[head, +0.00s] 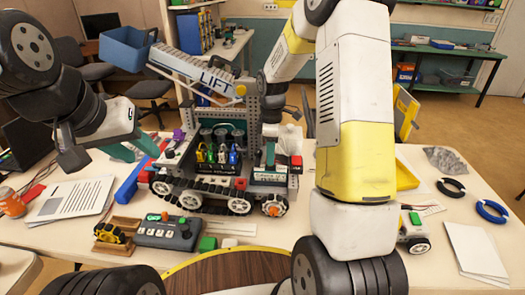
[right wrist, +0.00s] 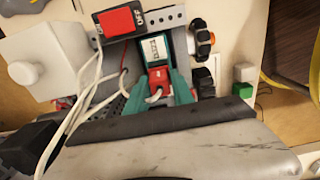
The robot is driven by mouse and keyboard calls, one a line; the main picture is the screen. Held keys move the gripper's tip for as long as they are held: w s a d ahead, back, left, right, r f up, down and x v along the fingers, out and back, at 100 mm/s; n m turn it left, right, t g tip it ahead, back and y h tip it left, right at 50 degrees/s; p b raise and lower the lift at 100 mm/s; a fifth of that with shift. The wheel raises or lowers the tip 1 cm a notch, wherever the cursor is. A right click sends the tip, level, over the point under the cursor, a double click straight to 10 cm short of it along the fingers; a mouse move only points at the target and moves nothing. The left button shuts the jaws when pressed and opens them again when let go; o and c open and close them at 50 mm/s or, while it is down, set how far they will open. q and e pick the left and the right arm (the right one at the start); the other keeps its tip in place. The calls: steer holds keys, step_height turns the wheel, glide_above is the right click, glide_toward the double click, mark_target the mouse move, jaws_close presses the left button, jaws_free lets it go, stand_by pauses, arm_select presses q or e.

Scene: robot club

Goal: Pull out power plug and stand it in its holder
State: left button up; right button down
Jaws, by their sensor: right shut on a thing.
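The red power plug (right wrist: 158,77), with a short pale lead, sits against the end of a teal battery (right wrist: 153,47) with a white label. The green fingers of my right gripper (right wrist: 158,88) are closed on the plug's sides. In the head view this gripper (head: 271,153) reaches down at the robot's right end, and the plug is hidden there. Whether the plug is still seated cannot be told. My left gripper (head: 138,152) is open and empty, left of the robot. I cannot identify the plug's holder with certainty.
The tracked robot (head: 205,188) with a LIFT arm (head: 212,78) fills the middle table. A red OFF switch (right wrist: 122,18) and white cables (right wrist: 82,100) lie close to my right gripper. A control box (head: 167,232) stands in front. Papers (head: 70,200) lie left.

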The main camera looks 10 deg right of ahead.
steer(key=shift+r, duration=1.95)
steer(key=shift+r, duration=0.8)
